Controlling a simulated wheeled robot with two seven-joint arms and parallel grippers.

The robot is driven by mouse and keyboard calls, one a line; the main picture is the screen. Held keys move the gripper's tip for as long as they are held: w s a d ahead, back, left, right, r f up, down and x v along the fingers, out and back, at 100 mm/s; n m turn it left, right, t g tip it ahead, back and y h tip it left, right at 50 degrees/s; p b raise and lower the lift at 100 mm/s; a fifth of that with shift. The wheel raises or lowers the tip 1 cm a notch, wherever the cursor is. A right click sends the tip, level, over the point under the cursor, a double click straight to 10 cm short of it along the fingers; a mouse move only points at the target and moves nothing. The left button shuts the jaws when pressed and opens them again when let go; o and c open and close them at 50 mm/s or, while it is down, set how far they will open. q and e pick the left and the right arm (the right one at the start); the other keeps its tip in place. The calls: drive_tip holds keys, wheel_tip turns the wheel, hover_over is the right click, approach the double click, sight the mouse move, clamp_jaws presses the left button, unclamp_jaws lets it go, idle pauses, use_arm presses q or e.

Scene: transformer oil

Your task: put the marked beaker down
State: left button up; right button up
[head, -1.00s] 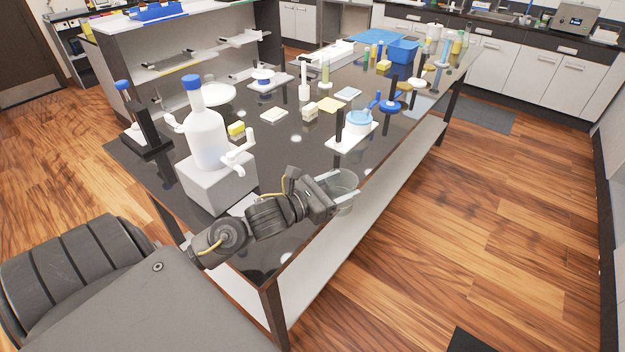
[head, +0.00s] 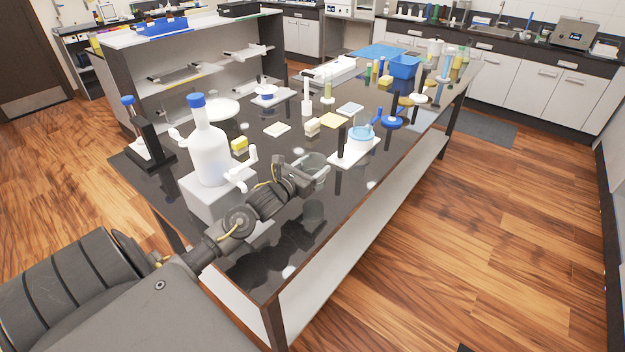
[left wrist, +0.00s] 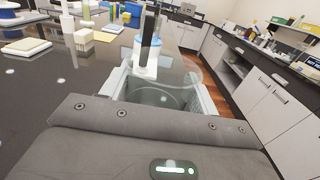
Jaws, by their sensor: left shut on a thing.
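The beaker (head: 314,170) is clear glass, and my left gripper (head: 308,178) is shut on it. In the head view it appears upright over the dark table top (head: 345,185), with a reflection below it. I cannot tell whether its base touches the table. In the left wrist view the beaker (left wrist: 160,95) sits between the two pale finger pads of the gripper (left wrist: 163,98). Any mark on it is not readable. My right gripper is not in view.
A white stand with a blue-rimmed dish (head: 360,137) is just beyond the beaker. The front of the table is fairly clear.

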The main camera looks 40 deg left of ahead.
use_arm(q)
drive_tip(key=shift+f+p, duration=0.4)
drive_tip(key=shift+f, duration=1.8)
drive_tip(key=shift+f, duration=0.1)
drive_tip(key=o, duration=0.6)
drive_tip(key=shift+f, duration=0.1)
drive_tip(key=o, duration=0.4)
drive_tip(key=shift+o, duration=0.2)
